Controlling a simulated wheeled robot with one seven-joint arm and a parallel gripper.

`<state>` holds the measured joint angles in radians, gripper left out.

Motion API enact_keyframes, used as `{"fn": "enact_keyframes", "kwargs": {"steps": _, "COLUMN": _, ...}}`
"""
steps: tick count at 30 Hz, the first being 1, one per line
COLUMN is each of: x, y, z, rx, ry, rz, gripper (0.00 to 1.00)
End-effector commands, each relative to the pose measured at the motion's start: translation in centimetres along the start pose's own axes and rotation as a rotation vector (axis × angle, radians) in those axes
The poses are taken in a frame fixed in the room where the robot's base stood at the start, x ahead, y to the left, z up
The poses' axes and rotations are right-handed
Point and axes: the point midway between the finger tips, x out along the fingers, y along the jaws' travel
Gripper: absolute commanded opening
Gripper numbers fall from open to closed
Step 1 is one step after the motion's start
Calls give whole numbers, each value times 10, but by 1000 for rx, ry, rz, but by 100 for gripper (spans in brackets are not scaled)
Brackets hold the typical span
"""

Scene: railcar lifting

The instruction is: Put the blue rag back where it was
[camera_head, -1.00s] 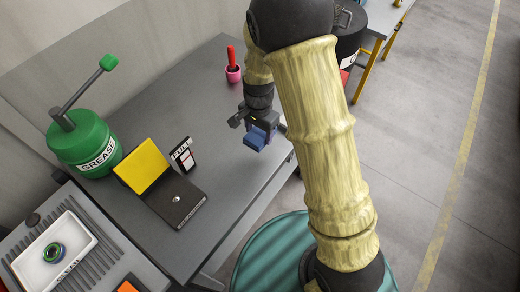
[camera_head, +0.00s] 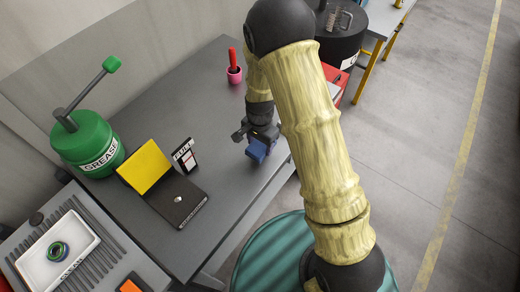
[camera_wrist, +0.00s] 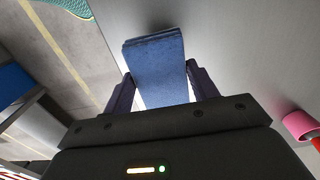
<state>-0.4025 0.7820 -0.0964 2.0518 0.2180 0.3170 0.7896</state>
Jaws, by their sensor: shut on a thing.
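The blue rag (camera_head: 256,150) is a folded block held in my gripper (camera_head: 262,139), over the right part of the grey bench (camera_head: 215,75). The wrist view shows the rag (camera_wrist: 158,75) between my two fingers (camera_wrist: 160,92), with its far end sticking out past the fingertips. Bare bench surface lies beyond it in the wrist view. I cannot tell whether the rag touches the bench.
A yellow-and-black box (camera_head: 145,168), a small sign (camera_head: 184,156) and a green grease pot (camera_head: 90,145) stand to the left. A white tray (camera_head: 85,228) is at lower left. The bench's right edge is close.

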Motion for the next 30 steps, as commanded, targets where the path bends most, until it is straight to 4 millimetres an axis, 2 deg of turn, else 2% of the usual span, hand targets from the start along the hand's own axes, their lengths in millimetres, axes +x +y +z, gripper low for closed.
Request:
{"fn": "enact_keyframes", "kwargs": {"steps": 12, "x": 40, "y": 1, "z": 0, "rx": 1, "ry": -1, "rz": 1, "gripper": 37}}
{"fn": "enact_keyframes", "kwargs": {"steps": 23, "x": 45, "y": 0, "z": 0, "rx": 0, "ry": 0, "rz": 0, "gripper": 37}}
{"fn": "enact_keyframes", "kwargs": {"steps": 24, "x": 44, "y": 0, "z": 0, "rx": 0, "ry": 0, "rz": 0, "gripper": 62}}
{"fn": "enact_keyframes", "kwargs": {"steps": 27, "x": 44, "y": 0, "z": 0, "rx": 0, "ry": 0, "rz": 0, "gripper": 80}}
{"fn": "enact_keyframes", "kwargs": {"steps": 30, "x": 44, "y": 0, "z": 0, "rx": 0, "ry": 0, "rz": 0, "gripper": 80}}
